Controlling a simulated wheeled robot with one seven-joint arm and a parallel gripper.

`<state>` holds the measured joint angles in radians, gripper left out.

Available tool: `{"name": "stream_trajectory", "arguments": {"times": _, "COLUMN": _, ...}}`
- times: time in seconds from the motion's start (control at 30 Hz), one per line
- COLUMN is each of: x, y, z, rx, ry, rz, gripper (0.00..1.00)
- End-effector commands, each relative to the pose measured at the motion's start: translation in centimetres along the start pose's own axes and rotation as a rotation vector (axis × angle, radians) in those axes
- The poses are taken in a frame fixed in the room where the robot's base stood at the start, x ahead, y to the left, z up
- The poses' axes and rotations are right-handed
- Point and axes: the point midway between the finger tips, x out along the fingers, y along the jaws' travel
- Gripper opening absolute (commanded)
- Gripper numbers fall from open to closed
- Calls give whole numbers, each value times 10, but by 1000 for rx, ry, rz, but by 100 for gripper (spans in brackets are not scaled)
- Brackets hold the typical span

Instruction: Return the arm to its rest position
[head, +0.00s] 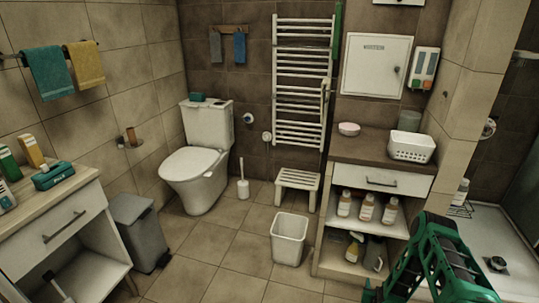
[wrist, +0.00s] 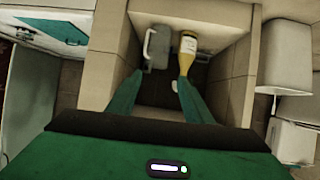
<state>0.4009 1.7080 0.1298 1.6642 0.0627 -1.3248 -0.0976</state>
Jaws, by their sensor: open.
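My gripper shows in the wrist view (wrist: 159,82) as two green fingers spread apart, with nothing between them. Beyond the fingertips, inside a recess, are a grey jug-like item (wrist: 158,45) and a yellow bottle (wrist: 188,45). In the head view my green arm (head: 435,262) is at the bottom right, in front of the vanity cabinet (head: 385,181). Green finger parts show low, beside the cabinet's open lower shelf, partly cut off by the frame edge.
The cabinet holds several bottles on its middle shelf and a white basket (head: 411,147) on top. A white bin (head: 289,238) stands left of it. A stool (head: 298,184), toilet (head: 198,160) and grey bin (head: 139,232) stand farther left. Tiled floor between them is clear.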

Motion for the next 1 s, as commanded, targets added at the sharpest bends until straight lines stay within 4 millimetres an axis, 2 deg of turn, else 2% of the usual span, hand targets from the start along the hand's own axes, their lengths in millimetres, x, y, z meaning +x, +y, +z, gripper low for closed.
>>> {"name": "stream_trajectory", "arguments": {"times": 0.03, "x": 4, "y": 0, "z": -16, "rx": -7, "ry": -7, "rz": -5, "gripper": 46}}
{"name": "stream_trajectory", "arguments": {"times": 0.23, "x": 11, "y": 6, "z": -80, "rx": -43, "ry": -81, "rz": -20, "gripper": 46}}
{"name": "stream_trajectory", "arguments": {"times": 0.47, "x": 1, "y": 16, "z": -156, "rx": -84, "ry": -180, "rz": -22, "gripper": 46}}
{"name": "stream_trajectory", "arguments": {"times": 0.77, "x": -42, "y": 34, "z": -248, "rx": -119, "ry": -308, "rz": 1, "gripper": 46}}
{"name": "stream_trajectory", "arguments": {"times": 1.0, "x": -97, "y": 52, "z": -311, "rx": -129, "ry": -409, "rz": 35, "gripper": 46}}
